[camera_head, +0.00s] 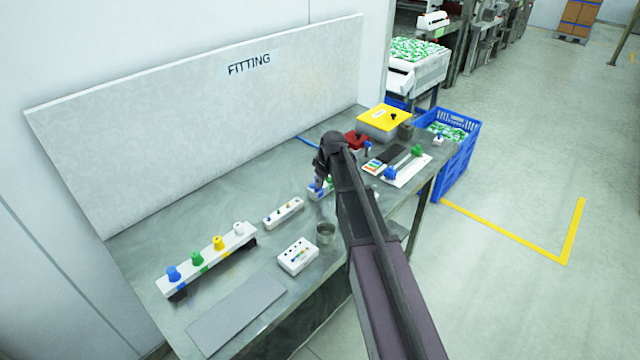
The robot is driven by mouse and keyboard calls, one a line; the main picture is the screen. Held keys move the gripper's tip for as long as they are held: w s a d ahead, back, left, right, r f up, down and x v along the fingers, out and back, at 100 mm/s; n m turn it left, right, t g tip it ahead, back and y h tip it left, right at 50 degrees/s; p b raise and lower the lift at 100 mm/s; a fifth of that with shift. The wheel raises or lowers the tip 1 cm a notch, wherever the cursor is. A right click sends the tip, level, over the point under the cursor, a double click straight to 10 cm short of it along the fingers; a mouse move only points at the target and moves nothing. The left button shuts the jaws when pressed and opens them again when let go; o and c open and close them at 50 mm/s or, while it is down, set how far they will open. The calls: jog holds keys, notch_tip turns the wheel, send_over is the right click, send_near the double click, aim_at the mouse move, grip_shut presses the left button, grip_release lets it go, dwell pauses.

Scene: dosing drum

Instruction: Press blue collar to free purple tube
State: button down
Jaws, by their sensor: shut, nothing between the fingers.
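My gripper (320,180) is shut and empty, pointing down over the middle of the bench. Just below its tips is a small white block with blue parts (314,192). The gripper and my arm cover part of this block. A small blue-purple spot shows right at the fingertips; I cannot tell whether it is the blue collar or the purple tube, or whether the fingers touch it.
A white rail (207,259) with blue, green, yellow and white fittings lies at the left. A small white strip (284,212), a white box (298,256) and a metal cup (326,233) stand nearby. A yellow-topped box (384,122) is at the far end. A grey mat (236,314) lies bare in front.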

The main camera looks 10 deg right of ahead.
jog(key=shift+f, duration=0.25)
dwell(0.3)
jog(key=shift+f+b, duration=0.55)
jog(key=shift+b, duration=0.2)
jog(key=shift+s+f, duration=0.1)
jog(key=shift+f, duration=0.05)
jog(key=shift+s, duration=0.2)
jog(key=shift+r, duration=0.25)
jog(key=shift+w+r+p, duration=0.15)
jog(key=shift+r+p, duration=0.15)
jog(key=shift+p, duration=0.15)
notch_tip(320, 180, up, 4)
jog(key=p, duration=0.3)
jog(key=shift+f+p, duration=0.1)
jog(key=shift+p, duration=0.25)
jog(key=p+v, duration=0.9)
jog(key=shift+r, duration=0.3)
